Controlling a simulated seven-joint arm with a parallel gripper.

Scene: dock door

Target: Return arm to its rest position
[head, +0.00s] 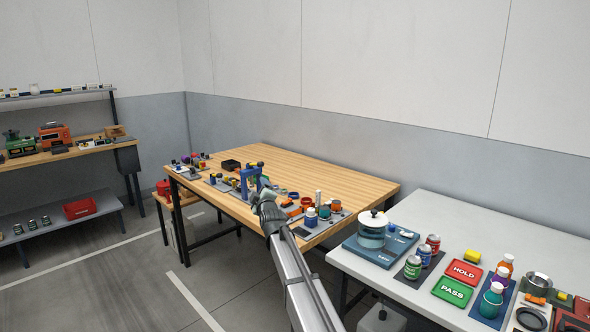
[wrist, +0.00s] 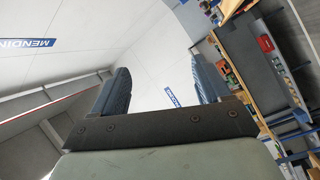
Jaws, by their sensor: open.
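My gripper (wrist: 160,92) shows in the wrist view with its two blue fingers spread wide apart and nothing between them. In the head view my arm reaches up from the bottom centre, and my gripper (head: 250,178) is at its far end, in front of the wooden workbench (head: 325,180). The fingers look blue and point upward there. The wrist view looks past the fingers at pale walls and ceiling, so the gripper seems to point away from the bench tops.
A white table (head: 440,215) at the right holds cans, bottles, a red HOLD tray (head: 464,274) and a green PASS tray (head: 453,291). A pot (head: 371,232) stands near its left corner. Small items line the wooden bench's front edge near my gripper. A shelved bench (head: 60,158) stands far left.

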